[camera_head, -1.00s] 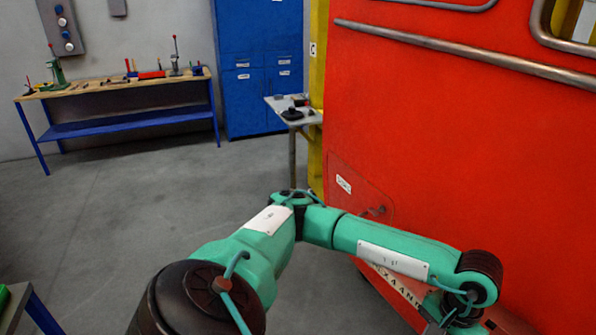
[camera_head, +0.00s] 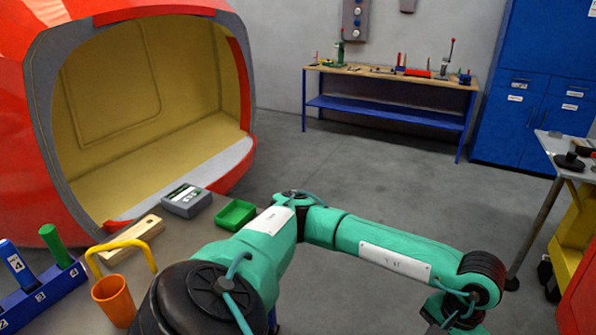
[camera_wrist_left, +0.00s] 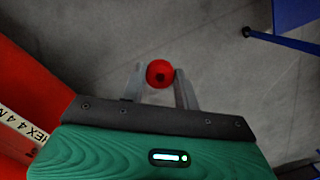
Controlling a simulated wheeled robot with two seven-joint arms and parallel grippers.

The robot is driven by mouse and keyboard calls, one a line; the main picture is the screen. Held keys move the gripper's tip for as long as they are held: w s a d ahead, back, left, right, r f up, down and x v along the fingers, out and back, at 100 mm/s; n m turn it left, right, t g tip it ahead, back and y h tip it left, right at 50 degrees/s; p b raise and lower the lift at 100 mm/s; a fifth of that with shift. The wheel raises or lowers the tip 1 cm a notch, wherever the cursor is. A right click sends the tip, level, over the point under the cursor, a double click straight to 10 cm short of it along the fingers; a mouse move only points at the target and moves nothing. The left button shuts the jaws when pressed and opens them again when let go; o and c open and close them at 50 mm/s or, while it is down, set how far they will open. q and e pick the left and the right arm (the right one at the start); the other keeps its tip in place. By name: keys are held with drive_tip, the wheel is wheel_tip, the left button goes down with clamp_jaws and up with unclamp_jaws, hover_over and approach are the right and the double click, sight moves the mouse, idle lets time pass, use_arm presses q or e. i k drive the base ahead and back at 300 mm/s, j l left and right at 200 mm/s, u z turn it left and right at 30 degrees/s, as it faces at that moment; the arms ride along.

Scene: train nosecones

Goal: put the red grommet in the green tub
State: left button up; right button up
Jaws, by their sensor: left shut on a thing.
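The red grommet (camera_wrist_left: 159,68) is a small round piece with a dark hole, seen in the left wrist view. My left gripper (camera_wrist_left: 160,82) is shut on it, with one grey finger on each side. Bare grey floor shows below them. In the head view my left arm reaches across to the right, and its gripper and the grommet are out of the picture. The green tub (camera_head: 236,215) is a small open box on the table at left centre, just behind my arm and away from the gripper. My right gripper is not in view.
A large red nosecone (camera_head: 20,120) stands behind. A workbench (camera_head: 390,78) stands far back; open floor lies between.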

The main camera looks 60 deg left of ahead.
sight(237, 219)
drive_tip(key=j+u, duration=0.15)
drive_tip(key=u, duration=0.3)
drive_tip(key=j+u, duration=0.15)
drive_tip(key=u, duration=0.35)
drive_tip(key=i+j+u, duration=0.1)
drive_tip(key=u, duration=0.35)
drive_tip(key=i+j, duration=0.9)
drive_tip(key=j+u, duration=0.05)
